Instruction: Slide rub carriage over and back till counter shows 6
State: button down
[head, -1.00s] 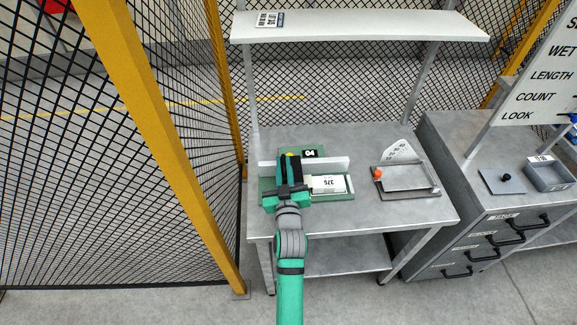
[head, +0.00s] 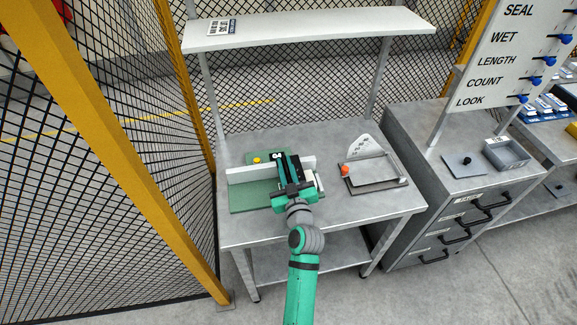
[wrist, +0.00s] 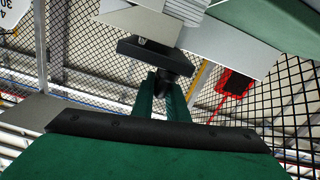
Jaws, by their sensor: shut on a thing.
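The rub tester is a green base (head: 252,196) on the left part of the bench, with a white rail (head: 243,174) along it. Its small black counter (head: 277,156) behind the rail appears to read 04. A yellow button (head: 257,160) sits to its left. My gripper (head: 289,168) is over the right part of the base and shut on the carriage's dark grip. In the head view the gripper mostly hides the carriage. In the wrist view the dark carriage piece (wrist: 155,56) shows at the fingertips (wrist: 163,88). A white label card is mostly covered by the gripper.
A grey tray-like fixture (head: 368,188) with an orange knob (head: 345,170) and a white scale plate stands right of the tester. A shelf (head: 310,28) spans above the bench. Mesh fence and a yellow post (head: 120,150) are at left; a drawer cabinet (head: 465,215) is at right.

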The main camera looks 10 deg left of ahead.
jog(key=shift+w+d, duration=0.1)
jog(key=shift+d, duration=0.35)
jog(key=c, duration=1.8)
grip_release()
jog(key=shift+a, duration=0.1)
jog(key=v, duration=1)
jog(key=shift+s, duration=0.4)
jog(key=shift+f, duration=0.1)
